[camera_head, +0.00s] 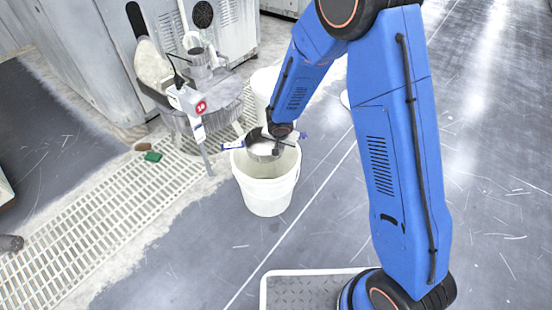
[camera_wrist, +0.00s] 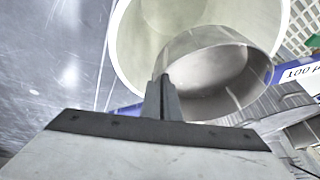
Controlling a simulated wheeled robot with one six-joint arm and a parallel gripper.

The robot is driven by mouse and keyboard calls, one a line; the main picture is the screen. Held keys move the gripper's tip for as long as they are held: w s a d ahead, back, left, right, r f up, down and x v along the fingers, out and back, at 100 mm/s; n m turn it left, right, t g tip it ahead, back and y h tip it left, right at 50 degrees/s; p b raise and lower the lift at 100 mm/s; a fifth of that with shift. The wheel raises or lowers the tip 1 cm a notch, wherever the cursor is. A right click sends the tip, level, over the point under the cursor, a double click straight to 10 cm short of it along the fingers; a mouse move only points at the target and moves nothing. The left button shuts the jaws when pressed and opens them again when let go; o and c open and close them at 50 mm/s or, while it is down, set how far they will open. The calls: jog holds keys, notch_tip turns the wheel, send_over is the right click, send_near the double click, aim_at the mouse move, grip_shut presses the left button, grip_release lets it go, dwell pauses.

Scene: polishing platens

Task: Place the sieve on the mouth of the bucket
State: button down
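The white bucket (camera_head: 266,193) stands upright on the grey floor, and its pale rim and inside fill the upper part of the wrist view (camera_wrist: 128,50). The sieve (camera_head: 262,149), a round metal pan with a pale mesh, is over the bucket's mouth; in the wrist view (camera_wrist: 205,45) it covers part of the opening. A blue-edged label reading "100 µ" (camera_wrist: 298,74) sticks out at its side. My gripper (camera_wrist: 162,98) is shut on the sieve's near wall; in the head view my gripper (camera_head: 280,131) is partly hidden. I cannot tell whether the sieve touches the rim.
A grey machine with a round metal stand (camera_head: 215,95) and a white handheld device (camera_head: 187,99) is behind left of the bucket. Another white container (camera_head: 262,84) stands behind. A floor grating (camera_head: 105,225) runs left, with a green block (camera_head: 153,156). Floor in front is clear.

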notch_tip(320, 180, down, 7)
jog(key=shift+r, duration=0.15)
dwell(0.6)
jog(key=shift+d, duration=0.1)
jog(key=c, duration=2)
grip_release()
jog(key=v, duration=1.2)
